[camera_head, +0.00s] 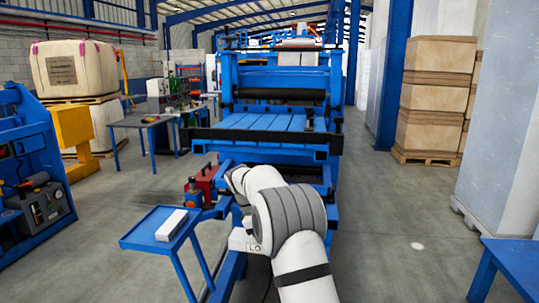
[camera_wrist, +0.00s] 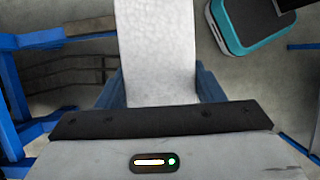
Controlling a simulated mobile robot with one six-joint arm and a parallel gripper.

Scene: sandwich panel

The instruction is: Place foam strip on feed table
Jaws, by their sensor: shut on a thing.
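A white speckled foam strip (camera_wrist: 158,50) runs up from the dark jaw bar of my gripper (camera_wrist: 155,118) in the wrist view. My gripper is shut on the strip's near end. In the head view my white arm hides the gripper and the held strip. The big blue machine has a flat slatted blue bed (camera_head: 262,122) at its front, which looks like the feed table. Another white strip-like block (camera_head: 171,225) lies on a small blue side table (camera_head: 143,234) left of my arm.
Blue frame rails (camera_wrist: 14,90) show beside and below the held strip. A red unit (camera_head: 206,181) stands low between the side table and the machine. A blue table corner (camera_head: 510,262) is at the lower right. Open floor (camera_head: 395,200) lies right of the machine.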

